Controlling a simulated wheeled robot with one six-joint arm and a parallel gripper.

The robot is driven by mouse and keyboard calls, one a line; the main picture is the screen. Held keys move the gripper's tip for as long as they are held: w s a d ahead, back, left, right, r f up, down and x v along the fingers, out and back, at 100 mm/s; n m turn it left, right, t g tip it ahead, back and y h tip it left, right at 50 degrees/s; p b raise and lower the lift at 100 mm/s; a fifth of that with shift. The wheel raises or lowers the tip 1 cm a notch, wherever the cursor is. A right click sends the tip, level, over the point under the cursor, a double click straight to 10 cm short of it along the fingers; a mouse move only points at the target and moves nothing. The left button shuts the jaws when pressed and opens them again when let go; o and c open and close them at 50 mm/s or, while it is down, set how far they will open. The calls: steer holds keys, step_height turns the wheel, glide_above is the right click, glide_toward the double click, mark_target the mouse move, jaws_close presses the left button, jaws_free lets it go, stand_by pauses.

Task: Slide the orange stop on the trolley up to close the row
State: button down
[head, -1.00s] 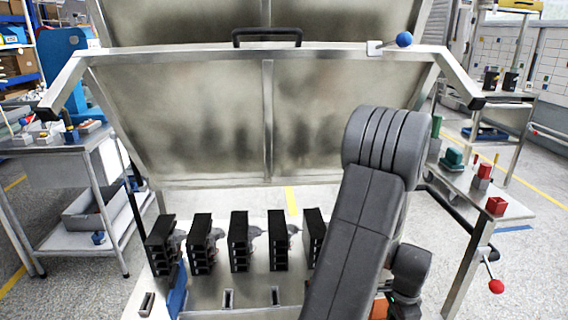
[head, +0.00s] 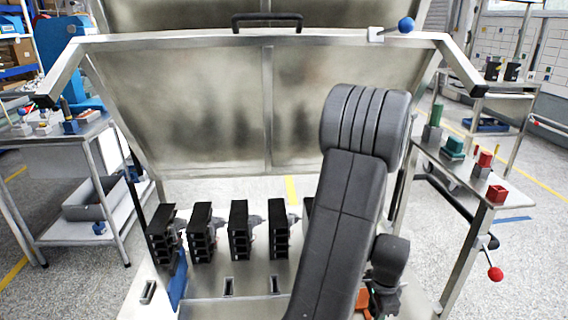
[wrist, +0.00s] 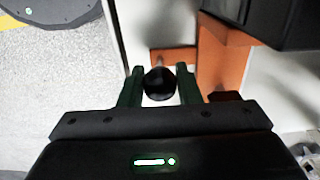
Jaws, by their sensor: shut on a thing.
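The orange stop (head: 362,301) shows only in part beside my arm in the head view, at the right end of the row of black breakers (head: 238,230). In the wrist view, the orange stop (wrist: 226,62) is a bracket just beyond my fingers, with a dark block over its upper right. My gripper (wrist: 160,86) is shut on a round black knob (wrist: 160,83), which sits between its two green fingers in front of the orange part. In the head view my arm hides the breaker nearest the stop, so the gap there cannot be judged.
The trolley's metal lid (head: 180,110) stands raised behind the row. A side shelf (head: 455,172) with red and green blocks is at the right, and a red ball handle (head: 495,273) below it. A side table (head: 60,145) stands at the left.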

steer(key=shift+s+a+b, duration=0.3)
steer(key=shift+s+a, duration=0.15)
steer(key=shift+a, duration=5.2)
steer(key=shift+s+a+b, duration=0.3)
steer(key=shift+s+a, duration=0.2)
steer(key=shift+a, duration=5.15)
steer(key=shift+s+a+b, duration=0.3)
steer(key=shift+s+a, duration=0.15)
steer(key=shift+a, duration=5.2)
steer(key=c, duration=1)
jaws_free()
steer(key=shift+o, duration=0.2)
steer(key=shift+r, duration=0.1)
step_height(320, 180, up, 14)
steer(key=p, duration=0.4)
steer(key=shift+f, duration=0.2)
